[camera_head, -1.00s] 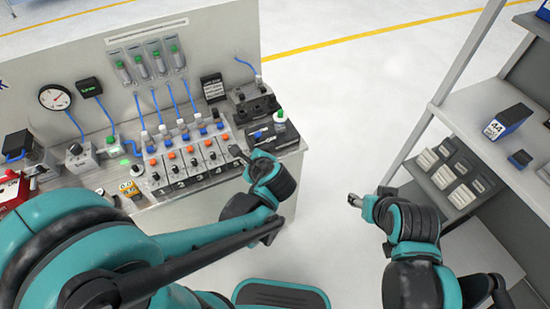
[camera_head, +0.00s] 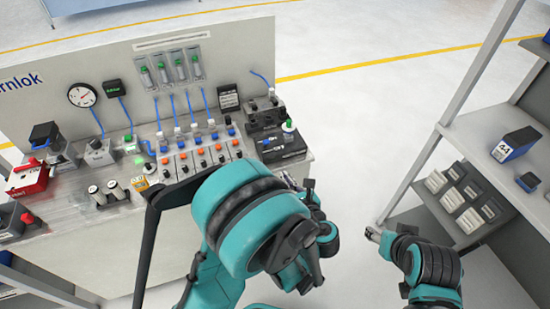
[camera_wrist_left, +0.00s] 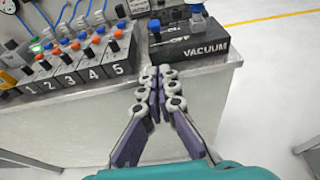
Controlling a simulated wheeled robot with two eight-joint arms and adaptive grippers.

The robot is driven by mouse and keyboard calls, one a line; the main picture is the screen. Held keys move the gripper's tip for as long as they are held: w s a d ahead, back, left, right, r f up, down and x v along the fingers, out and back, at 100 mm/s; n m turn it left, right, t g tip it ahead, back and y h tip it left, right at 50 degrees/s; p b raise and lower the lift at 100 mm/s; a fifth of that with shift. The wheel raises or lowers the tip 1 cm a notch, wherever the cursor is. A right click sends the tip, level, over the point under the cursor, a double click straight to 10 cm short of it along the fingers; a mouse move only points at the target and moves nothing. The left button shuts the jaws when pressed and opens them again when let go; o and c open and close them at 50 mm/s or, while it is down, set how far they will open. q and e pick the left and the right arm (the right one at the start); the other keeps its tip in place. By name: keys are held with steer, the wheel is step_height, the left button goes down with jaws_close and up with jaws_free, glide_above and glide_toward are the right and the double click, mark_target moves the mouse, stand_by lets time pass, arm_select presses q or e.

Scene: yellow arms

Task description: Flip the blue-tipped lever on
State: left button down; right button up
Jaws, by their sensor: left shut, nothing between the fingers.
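The black vacuum box (camera_head: 284,148) sits at the right end of the bench. In the left wrist view the box (camera_wrist_left: 190,45) shows the words OFF and VACUUM. A small upright lever (camera_wrist_left: 155,30) stands at its left end, with a bluish part; its exact tip colour and position are hard to tell. My left gripper (camera_wrist_left: 157,72) is shut and empty, in front of the bench edge and apart from the box. In the head view the left gripper (camera_head: 287,179) is partly hidden by my arm. My right gripper (camera_head: 373,234) hangs right of the bench; its jaws are too small to read.
A row of numbered valve modules (camera_head: 202,157) with orange buttons stands left of the box. Blue hoses rise behind them. A shelf (camera_head: 470,130) stands at right. Clear floor lies between.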

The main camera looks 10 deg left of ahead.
arm_select(q)
steer(key=b, duration=0.2)
glide_toward(267, 145)
step_height(267, 145, down, 4)
steer(key=w+a, duration=0.1)
steer(key=w, duration=0.1)
steer(key=shift+w+a+r+b, duration=0.2)
steer(key=shift+w+a+r, duration=0.1)
steer(key=shift+w+a, duration=0.25)
steer(key=shift+w+a+r+b, duration=0.15)
steer(key=shift+w+a+r, duration=0.2)
steer(key=shift+w, duration=0.3)
steer(key=shift+w+a+r, duration=0.15)
steer(key=shift+w+r, duration=0.1)
steer(key=shift+w, duration=0.1)
steer(key=shift+a+r+g+p, duration=0.1)
steer(key=shift+r+g+p, duration=0.25)
steer(key=shift+p, duration=0.3)
steer(key=shift+w+h, duration=0.1)
steer(key=shift+h, duration=0.2)
